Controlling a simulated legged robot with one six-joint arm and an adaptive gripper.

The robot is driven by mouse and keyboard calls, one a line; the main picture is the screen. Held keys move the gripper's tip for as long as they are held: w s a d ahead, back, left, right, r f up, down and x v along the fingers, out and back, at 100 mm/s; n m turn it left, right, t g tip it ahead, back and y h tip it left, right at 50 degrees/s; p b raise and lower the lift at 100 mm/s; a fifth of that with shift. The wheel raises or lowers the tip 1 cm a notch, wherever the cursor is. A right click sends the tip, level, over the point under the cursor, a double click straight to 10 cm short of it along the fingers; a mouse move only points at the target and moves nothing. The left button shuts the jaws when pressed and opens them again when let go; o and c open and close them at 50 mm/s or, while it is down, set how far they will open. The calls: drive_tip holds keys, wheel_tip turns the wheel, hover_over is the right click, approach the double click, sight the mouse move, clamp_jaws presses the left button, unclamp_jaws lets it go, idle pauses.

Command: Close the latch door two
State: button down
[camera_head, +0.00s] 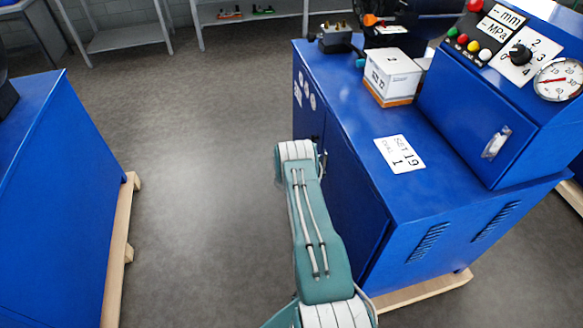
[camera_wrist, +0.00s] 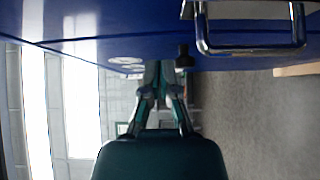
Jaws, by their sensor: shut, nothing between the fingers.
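My gripper (camera_wrist: 161,72) is shut and empty in the wrist view, its fingertips just under a blue panel (camera_wrist: 70,22) at the top. A dark latch knob (camera_wrist: 184,60) sits on this panel just right of the fingertips. A metal bar handle (camera_wrist: 250,50) is farther right. I cannot tell whether the fingers touch the panel or knob. In the head view, my arm reaches along the left side of a blue cabinet (camera_head: 345,195), and my gripper is hidden. A small console door with a silver latch (camera_head: 495,142) looks flush. Which door is number two is unclear.
A white box (camera_head: 391,72) and a labelled sheet (camera_head: 399,154) lie on the cabinet top, beside the gauge console (camera_head: 520,75). Another blue cabinet (camera_head: 55,200) stands at the left. Grey floor (camera_head: 210,190) between the cabinets is clear. Shelves (camera_head: 245,15) stand behind.

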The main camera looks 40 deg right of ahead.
drive_tip(key=v, duration=1.1)
drive_tip(key=w+a+r+m+t+y, duration=0.1)
drive_tip(key=w+a+r+t+y, duration=0.2)
drive_tip(key=w+r, duration=0.4)
drive_tip(key=w+a+r+t+y, duration=0.25)
drive_tip(key=w+a+r, duration=0.25)
drive_tip(key=r, duration=0.5)
drive_tip(key=s+a+r+y, duration=0.2)
drive_tip(key=a+r+y, duration=0.5)
drive_tip(key=a+r, duration=0.75)
drive_tip(key=s+a+r+y, duration=0.4)
drive_tip(key=s+a+r, duration=0.6)
drive_tip(key=s+a, duration=0.3)
drive_tip(key=s+a+m+g, duration=0.2)
drive_tip(key=s+g, duration=0.3)
drive_tip(key=s, duration=1.8)
drive_tip(key=shift+a+f+y, duration=0.15)
drive_tip(key=shift+a+y, duration=0.3)
drive_tip(key=shift+a, duration=0.1)
